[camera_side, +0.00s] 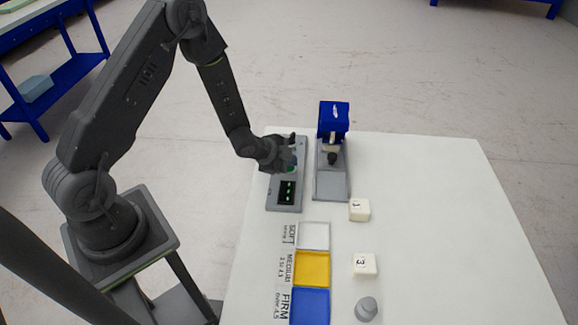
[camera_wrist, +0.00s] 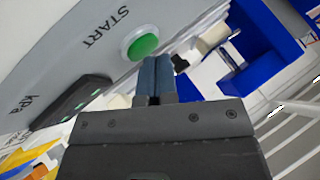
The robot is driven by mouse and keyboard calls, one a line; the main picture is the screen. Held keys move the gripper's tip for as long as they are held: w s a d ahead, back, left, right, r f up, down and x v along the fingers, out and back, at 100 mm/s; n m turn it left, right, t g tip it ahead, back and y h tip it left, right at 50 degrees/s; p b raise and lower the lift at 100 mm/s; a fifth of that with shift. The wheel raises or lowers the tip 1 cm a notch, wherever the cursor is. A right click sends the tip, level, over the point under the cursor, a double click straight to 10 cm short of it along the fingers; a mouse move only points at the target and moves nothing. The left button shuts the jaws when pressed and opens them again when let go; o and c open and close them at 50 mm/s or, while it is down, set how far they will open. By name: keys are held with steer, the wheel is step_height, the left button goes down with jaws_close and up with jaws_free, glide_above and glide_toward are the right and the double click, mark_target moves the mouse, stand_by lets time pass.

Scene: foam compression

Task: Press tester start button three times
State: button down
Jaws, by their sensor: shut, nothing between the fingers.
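The tester's grey control panel (camera_side: 285,202) lies on the white table, with a dark display showing green marks. The green start button (camera_wrist: 144,45) sits in a pale ring beside the word START in the wrist view. My gripper (camera_wrist: 154,62) is shut and empty, its two blue-grey fingers side by side. In the wrist view the fingertips appear just beside the button's lower edge; I cannot tell whether they touch it. In the side view my gripper (camera_side: 290,160) is over the panel and hides part of it, with a bit of green showing below. The blue-headed press (camera_side: 333,116) stands right of the panel.
White blocks marked 1 (camera_side: 359,210) and 3 (camera_side: 364,264) and a grey knob-like piece (camera_side: 367,309) stand on the table. White (camera_side: 314,236), yellow (camera_side: 311,268) and blue (camera_side: 310,306) squares lie beside SOFT, MEDIUM and FIRM labels. The table's right side (camera_side: 450,220) is clear.

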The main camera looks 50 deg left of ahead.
mark_target(289, 168)
steer(key=shift+r, duration=3.25)
